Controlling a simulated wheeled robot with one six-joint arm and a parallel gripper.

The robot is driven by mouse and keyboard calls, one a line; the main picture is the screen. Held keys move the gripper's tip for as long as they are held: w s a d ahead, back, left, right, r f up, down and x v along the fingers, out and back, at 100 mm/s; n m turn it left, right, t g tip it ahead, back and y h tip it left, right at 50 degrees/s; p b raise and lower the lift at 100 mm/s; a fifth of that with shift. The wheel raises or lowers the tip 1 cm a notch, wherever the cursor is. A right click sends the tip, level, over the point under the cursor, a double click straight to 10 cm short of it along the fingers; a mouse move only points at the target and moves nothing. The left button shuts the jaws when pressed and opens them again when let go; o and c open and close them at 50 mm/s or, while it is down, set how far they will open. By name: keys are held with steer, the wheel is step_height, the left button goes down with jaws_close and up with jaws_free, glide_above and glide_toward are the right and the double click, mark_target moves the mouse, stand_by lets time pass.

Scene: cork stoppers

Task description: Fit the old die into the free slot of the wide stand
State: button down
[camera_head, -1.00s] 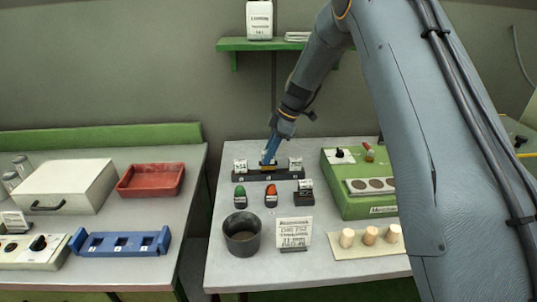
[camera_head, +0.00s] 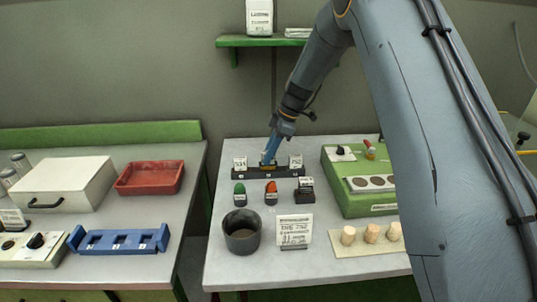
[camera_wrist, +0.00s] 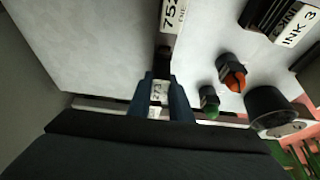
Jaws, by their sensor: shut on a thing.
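My gripper (camera_head: 268,160) is over the middle of a long dark stand (camera_head: 281,173) at the back of the right table. White-labelled blocks (camera_head: 240,162) (camera_head: 295,161) stand at the stand's left and right ends. In the wrist view, my blue fingers (camera_wrist: 159,98) are shut on a small die with a white number label (camera_wrist: 156,97). The fingers hide most of the die, and I cannot tell whether it is seated in the stand. A blue stand (camera_head: 119,250) with several dark openings lies on the left table.
A green stopper (camera_head: 239,192), an orange one (camera_head: 271,190) and a small black block (camera_head: 303,195) stand in front of the dark stand. A dark pot (camera_head: 231,241), a sign (camera_head: 294,229) and pale corks (camera_head: 348,236) are nearer. A green box (camera_head: 350,203) stands right.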

steer(key=shift+f+b, duration=0.7)
steer(key=shift+f, duration=0.3)
stand_by(1.0)
steer(key=c, duration=1.5)
jaws_free()
steer(key=shift+c, duration=0.2)
steer(key=b+v, duration=0.2)
steer(key=v, duration=0.6)
